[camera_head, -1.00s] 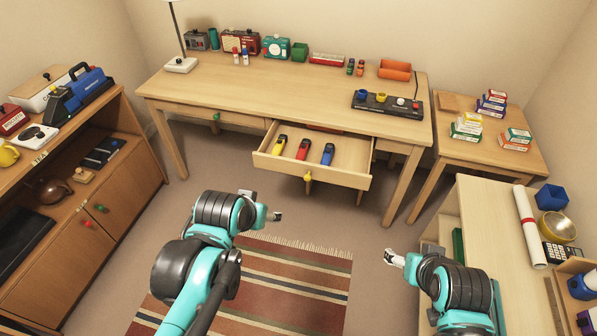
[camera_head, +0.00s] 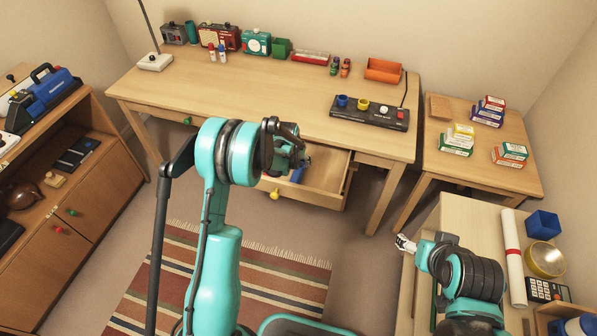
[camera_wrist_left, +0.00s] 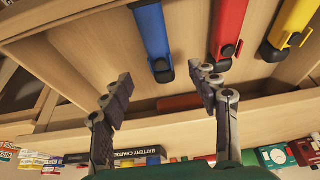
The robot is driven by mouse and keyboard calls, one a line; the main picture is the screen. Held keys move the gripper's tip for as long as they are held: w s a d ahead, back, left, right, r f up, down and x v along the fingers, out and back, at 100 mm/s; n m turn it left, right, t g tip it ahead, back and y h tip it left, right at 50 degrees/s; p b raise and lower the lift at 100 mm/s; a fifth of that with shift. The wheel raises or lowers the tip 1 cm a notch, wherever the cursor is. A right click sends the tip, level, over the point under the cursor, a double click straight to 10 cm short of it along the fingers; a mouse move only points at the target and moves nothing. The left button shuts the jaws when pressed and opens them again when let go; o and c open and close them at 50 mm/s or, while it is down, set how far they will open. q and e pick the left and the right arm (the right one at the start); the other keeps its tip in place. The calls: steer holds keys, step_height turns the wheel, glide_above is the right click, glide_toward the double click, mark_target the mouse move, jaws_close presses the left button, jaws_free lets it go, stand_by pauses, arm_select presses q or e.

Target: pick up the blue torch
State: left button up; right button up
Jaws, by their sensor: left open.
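The blue torch (camera_wrist_left: 152,35) lies in the open drawer (camera_head: 325,180). In the head view only a bit of it (camera_head: 298,174) shows below my left gripper (camera_head: 295,160). In the wrist view my left gripper (camera_wrist_left: 160,76) is open and empty, its two fingers on either side of the torch's dark end. How far the fingers are above the torch is hard to tell. A red torch (camera_wrist_left: 228,28) and a yellow torch (camera_wrist_left: 292,25) lie beside it; my arm hides them in the head view. My right gripper (camera_head: 404,243) is far right of the drawer, too small to read.
The desk top (camera_head: 270,95) is above the drawer, with a black charger strip (camera_head: 370,112) at its right. The drawer's front has a yellow knob (camera_head: 275,194). A low cabinet (camera_head: 470,220) stands at the right, a shelf unit (camera_head: 100,190) at the left.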

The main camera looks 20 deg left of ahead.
mark_target(298, 169)
arm_select(q)
steer(key=b+x, duration=0.1)
steer(key=x, duration=0.2)
steer(key=shift+f, duration=0.25)
steer(key=b+x, duration=0.2)
steer(key=x, duration=0.3)
steer(key=shift+s+f+b, duration=0.3)
steer(key=shift+s+b, duration=0.05)
steer(key=shift+b, duration=0.05)
steer(key=shift+r, duration=0.15)
jaws_close()
